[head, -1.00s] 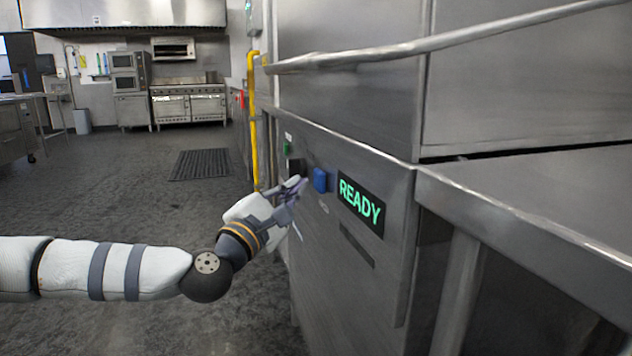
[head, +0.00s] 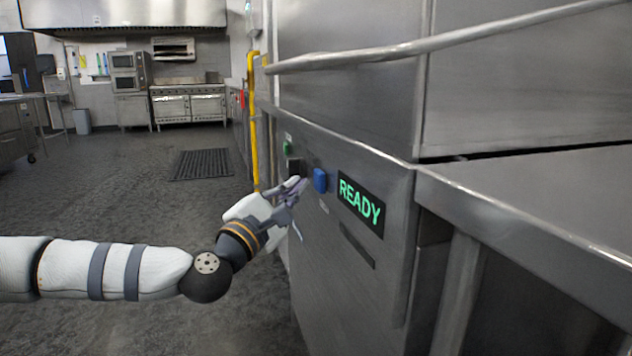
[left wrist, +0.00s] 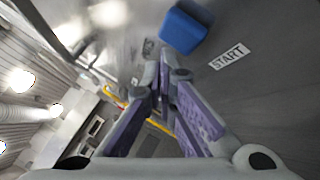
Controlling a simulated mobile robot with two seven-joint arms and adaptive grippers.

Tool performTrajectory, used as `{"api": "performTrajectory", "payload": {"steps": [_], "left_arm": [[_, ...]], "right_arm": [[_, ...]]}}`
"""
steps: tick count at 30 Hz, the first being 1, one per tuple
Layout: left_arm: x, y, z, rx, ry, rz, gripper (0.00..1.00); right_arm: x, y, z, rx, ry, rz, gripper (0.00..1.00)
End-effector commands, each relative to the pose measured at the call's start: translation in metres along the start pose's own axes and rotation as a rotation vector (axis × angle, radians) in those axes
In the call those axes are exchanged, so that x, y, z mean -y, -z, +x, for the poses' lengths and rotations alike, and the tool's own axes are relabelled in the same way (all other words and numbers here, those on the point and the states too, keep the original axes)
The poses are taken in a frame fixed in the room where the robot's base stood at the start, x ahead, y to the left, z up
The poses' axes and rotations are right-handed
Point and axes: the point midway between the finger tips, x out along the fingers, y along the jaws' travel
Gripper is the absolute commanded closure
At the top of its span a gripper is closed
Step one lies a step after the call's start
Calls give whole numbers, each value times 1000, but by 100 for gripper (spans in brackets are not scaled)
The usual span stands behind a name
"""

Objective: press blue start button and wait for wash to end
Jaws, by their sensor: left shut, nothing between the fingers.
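The blue start button (head: 320,180) is on the front of the steel dishwasher (head: 350,270), left of a dark display (head: 361,204) that reads READY in green. My left gripper (head: 302,183) is shut and empty, its fingertips just left of the button with a small gap in the picture. In the left wrist view the blue button (left wrist: 184,27) is above the closed fingertips (left wrist: 170,70), beside a START label (left wrist: 229,56). I cannot tell how far the tips are from the panel. My right gripper is not in view.
A long steel handle bar (head: 400,50) crosses the machine above the panel. A steel counter (head: 540,200) juts out at the right. A yellow pipe (head: 253,120) stands behind the machine. The floor at left is open, with a dark mat (head: 202,164) and ovens further back.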

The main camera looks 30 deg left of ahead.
Motion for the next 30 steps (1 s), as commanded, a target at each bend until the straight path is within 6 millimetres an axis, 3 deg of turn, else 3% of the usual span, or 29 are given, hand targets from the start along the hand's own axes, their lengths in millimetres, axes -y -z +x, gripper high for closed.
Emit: {"api": "performTrajectory", "payload": {"steps": [30], "left_arm": [[6, -6, 8, 0, 0, 0, 100]], "right_arm": [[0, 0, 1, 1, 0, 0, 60]]}}
